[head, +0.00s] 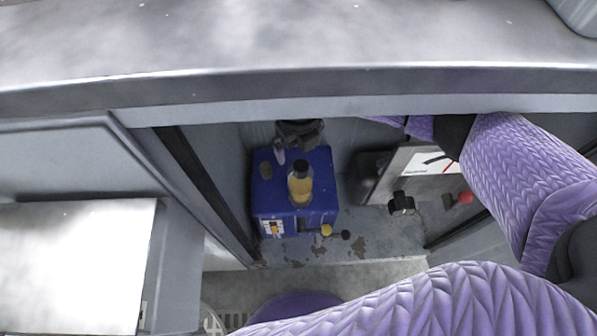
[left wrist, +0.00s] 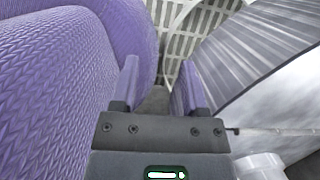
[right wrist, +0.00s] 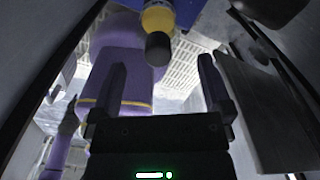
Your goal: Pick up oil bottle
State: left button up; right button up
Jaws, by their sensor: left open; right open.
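The oil bottle (head: 300,187) has a yellow body and a dark cap. It stands upright on a blue box (head: 265,200) inside the cabinet. My right gripper (head: 388,121) reaches into the cabinet from the right, partly hidden under the counter edge. It is open and empty, to the right of the bottle and apart from it. In the right wrist view the bottle (right wrist: 159,20) appears upside down at the top, just past the fingertips. My left gripper (left wrist: 160,75) is open and empty, outside the head view, above a floor grating.
The metal counter (head: 300,45) overhangs the cabinet opening. A grey panel (head: 428,178) with a gauge-like face stands to the right inside. A dark object (head: 298,132) sits behind the bottle. The worn cabinet floor (head: 375,235) has bare space in front.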

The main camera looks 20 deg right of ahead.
aim_at(299, 173)
jog(key=f+b, duration=0.1)
jog(key=f, duration=0.2)
jog(key=f+b, duration=0.2)
jog(key=f, duration=0.1)
jog(key=s+f+b, duration=0.1)
jog(key=f+b, duration=0.1)
jog(key=f, duration=0.1)
jog(key=shift+s+a, duration=0.1)
jog(key=shift+f, duration=0.1)
jog(key=shift+r, duration=0.2)
jog(key=shift+c, duration=1.6)
jog(key=c, duration=0.9)
grip_shut()
pick_arm(q)
jog(key=shift+g, duration=0.3)
jog(key=x, duration=0.5)
jog(key=shift+s+d, duration=0.2)
jog(key=shift+s, duration=0.25)
pick_arm(e)
jog(key=shift+r, duration=0.1)
